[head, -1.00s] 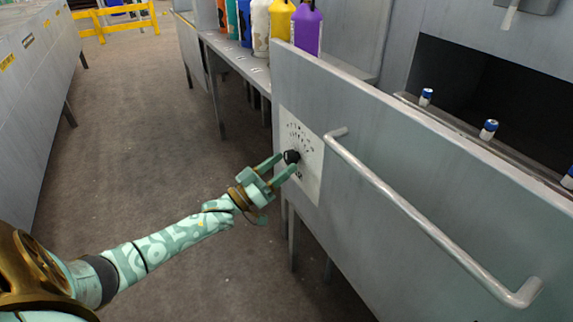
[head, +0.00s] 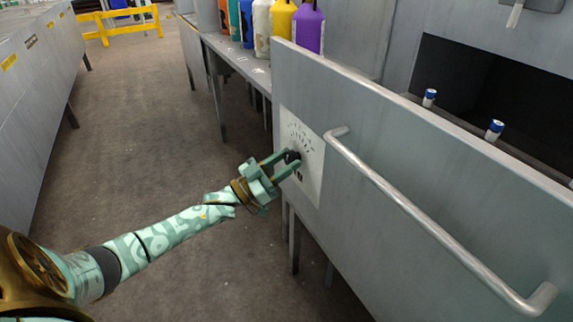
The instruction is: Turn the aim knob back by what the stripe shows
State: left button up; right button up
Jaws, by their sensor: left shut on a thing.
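The aim knob (head: 293,156) is small and black. It sits on a white dial plate (head: 312,180) with dark marks, fixed to the left end of the grey panel. My left gripper (head: 289,161) is shut on the knob, one finger on each side, and partly hides it. Two small white cylinders with blue tops, one (head: 429,98) and another nearer one (head: 495,130), stand behind the panel by a dark opening. No stripe can be made out on them at this size. My right gripper is not in view.
A long metal handrail (head: 430,220) runs along the grey panel (head: 400,130), right of the dial. Several coloured bottles, one purple (head: 308,30), stand on a shelf behind. The floor left of the panel is clear; a yellow barrier (head: 120,22) stands far back.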

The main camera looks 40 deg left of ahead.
pick_arm(q)
jog(key=o, duration=0.8)
jog(key=shift+o, duration=1)
jog(key=p+v, duration=0.2)
jog(key=v, duration=1.4)
jog(key=shift+s+p, duration=0.15)
jog(key=shift+p, duration=0.15)
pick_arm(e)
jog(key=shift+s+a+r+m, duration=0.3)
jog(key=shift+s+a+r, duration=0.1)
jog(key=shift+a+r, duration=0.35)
pick_arm(q)
jog(key=shift+a, duration=0.15)
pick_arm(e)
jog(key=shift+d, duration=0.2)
